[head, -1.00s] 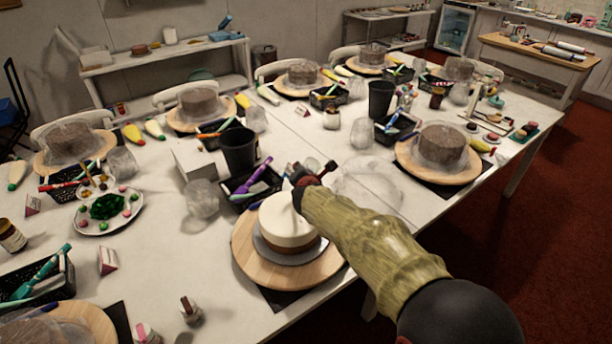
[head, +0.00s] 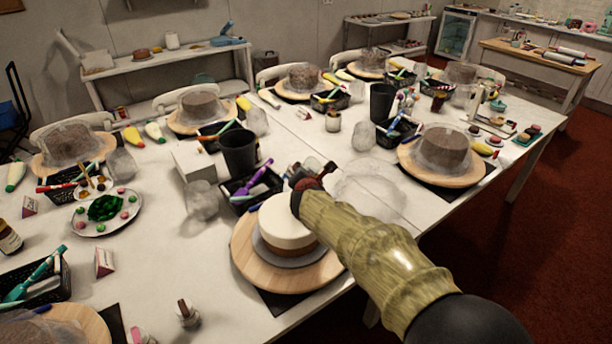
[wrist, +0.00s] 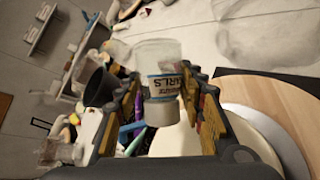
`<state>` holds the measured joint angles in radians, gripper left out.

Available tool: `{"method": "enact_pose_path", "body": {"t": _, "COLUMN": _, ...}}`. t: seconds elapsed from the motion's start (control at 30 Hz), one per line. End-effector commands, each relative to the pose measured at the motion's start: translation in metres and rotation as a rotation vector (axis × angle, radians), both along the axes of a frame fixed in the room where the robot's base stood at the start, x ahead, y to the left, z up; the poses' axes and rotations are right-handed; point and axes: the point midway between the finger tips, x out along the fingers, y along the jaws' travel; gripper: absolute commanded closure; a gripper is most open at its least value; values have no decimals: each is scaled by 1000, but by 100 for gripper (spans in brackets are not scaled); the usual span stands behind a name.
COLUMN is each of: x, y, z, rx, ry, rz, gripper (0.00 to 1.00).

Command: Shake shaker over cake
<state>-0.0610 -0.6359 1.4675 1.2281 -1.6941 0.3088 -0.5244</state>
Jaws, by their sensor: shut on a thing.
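In the wrist view, my gripper (wrist: 160,105) is shut on a small clear shaker jar (wrist: 158,52) with a blue-edged, lettered label and a pale grey cap (wrist: 161,113). In the head view, my gripper (head: 306,180) is at the far edge of the white cake, partly hidden by my arm; I cannot make out the shaker there. The white cake (head: 283,222) has a brown lower band and sits on a grey board on a round wooden turntable (head: 258,268). In the wrist view, the cake (wrist: 256,146) and turntable (wrist: 270,98) show at the lower right.
A black basket (head: 237,205) with coloured tools stands just behind the cake. A black cup (head: 238,152) and a white box (head: 195,164) are behind it. A wrapped cake (head: 441,149) on a turntable stands to the right. A plate of sweets (head: 107,212) is at left.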

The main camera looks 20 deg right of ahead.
Motion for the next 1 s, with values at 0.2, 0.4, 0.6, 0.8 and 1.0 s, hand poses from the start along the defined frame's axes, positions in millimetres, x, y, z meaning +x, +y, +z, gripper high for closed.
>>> {"method": "enact_pose_path", "body": {"t": 0.2, "x": 2, "y": -3, "z": 3, "rx": 1, "ry": -2, "rz": -1, "gripper": 92}}
{"method": "enact_pose_path", "body": {"t": 0.4, "x": 1, "y": -2, "z": 0, "rx": 0, "ry": -2, "rz": 1, "gripper": 92}}
{"method": "enact_pose_path", "body": {"t": 0.6, "x": -1, "y": 2, "z": 3, "rx": -58, "ry": -32, "rz": 1, "gripper": 92}}
{"method": "enact_pose_path", "body": {"t": 0.8, "x": -1, "y": 2, "z": 5, "rx": -77, "ry": -43, "rz": 0, "gripper": 92}}
{"method": "enact_pose_path", "body": {"t": 1.0, "x": 1, "y": -2, "z": 7, "rx": -77, "ry": -43, "rz": -2, "gripper": 92}}
